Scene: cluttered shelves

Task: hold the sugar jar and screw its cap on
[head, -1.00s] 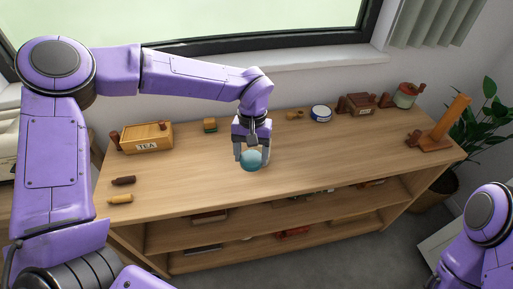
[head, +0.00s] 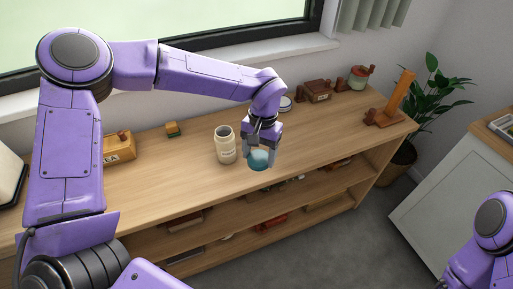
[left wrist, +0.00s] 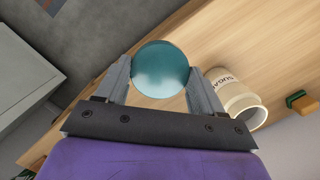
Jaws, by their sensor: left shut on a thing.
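The sugar jar (head: 226,146) is a cream jar with an open dark mouth, standing upright on the wooden shelf top. Its SUGAR label shows in the left wrist view (left wrist: 236,98). My left gripper (head: 260,155) is shut on a round teal cap (head: 259,161), whose face fills the space between the fingers in the left wrist view (left wrist: 160,69). The cap is held to the right of the jar, apart from it. My right gripper is out of view; only part of my right arm shows at the lower right.
A round tin (head: 285,104), a brown box (head: 318,91), a lidded jar (head: 359,76) and a wooden stand (head: 393,103) stand right. The front middle is clear.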

